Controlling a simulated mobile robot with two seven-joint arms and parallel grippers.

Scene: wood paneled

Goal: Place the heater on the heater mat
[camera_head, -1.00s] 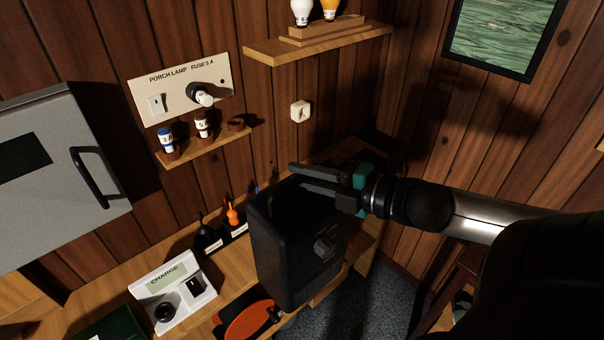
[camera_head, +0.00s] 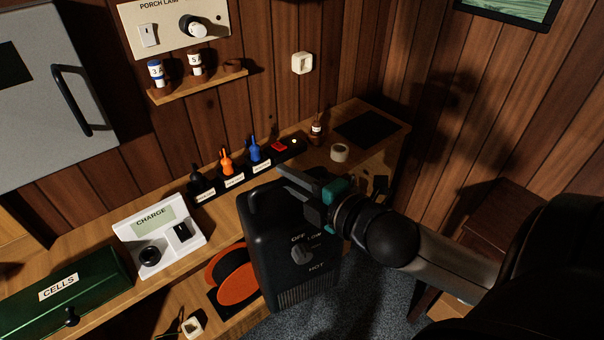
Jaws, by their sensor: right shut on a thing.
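The heater (camera_head: 290,240) is a black box with a dial marked OFF, LOW and HOT on its front. My right gripper (camera_head: 292,186) is shut on the heater at its top and holds it up in front of the bench. The part of the heater under the fingers is hidden. A flat black mat (camera_head: 372,128), which looks like the heater mat, lies bare at the far right end of the bench, beyond and to the right of the heater. My left gripper is not in view.
A tape roll (camera_head: 339,152) and a small brown bottle (camera_head: 316,128) stand left of the mat. A rack (camera_head: 235,180) of coloured tools runs along the wall.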

